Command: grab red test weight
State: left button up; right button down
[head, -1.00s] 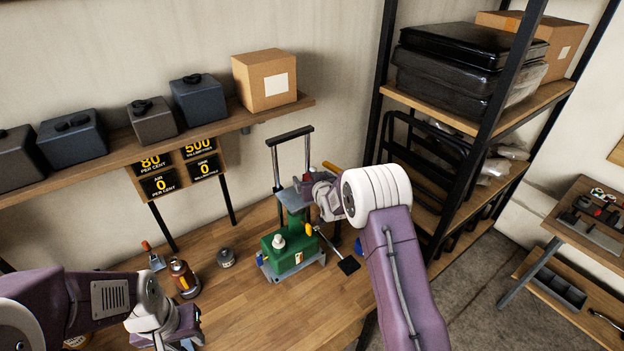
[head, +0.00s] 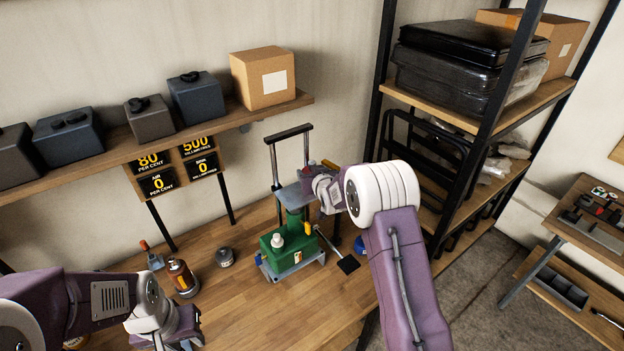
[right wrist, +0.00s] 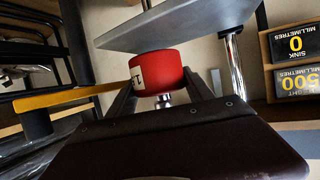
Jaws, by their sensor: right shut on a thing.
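The red test weight (right wrist: 158,73) is a short red cylinder with a white label and a metal stud, large in the right wrist view.
The green press (head: 290,251) stands on the wooden bench (head: 245,310). A brown bottle (head: 181,277) and a small grey jar (head: 225,257) stand to its left. A metal handle frame (head: 275,165) rises behind. A black shelf rack (head: 485,130) is at the right. The bench front is clear.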

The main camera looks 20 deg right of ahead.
notch_tip(320, 180, up, 3)
jog(key=shift+w+f+b, duration=0.1)
jog(key=shift+f+b, duration=0.1)
jog(key=shift+b, duration=0.35)
jog(key=shift+s+d+r+b, duration=0.4)
jog(key=shift+d+r, duration=0.25)
jog(key=shift+d, duration=0.3)
jog(key=s+d+r+p, duration=0.1)
jog(key=s+d+r, duration=0.3)
jog(key=d, duration=0.4)
jog(key=shift+d+r, duration=0.4)
jog(key=shift+r, duration=0.5)
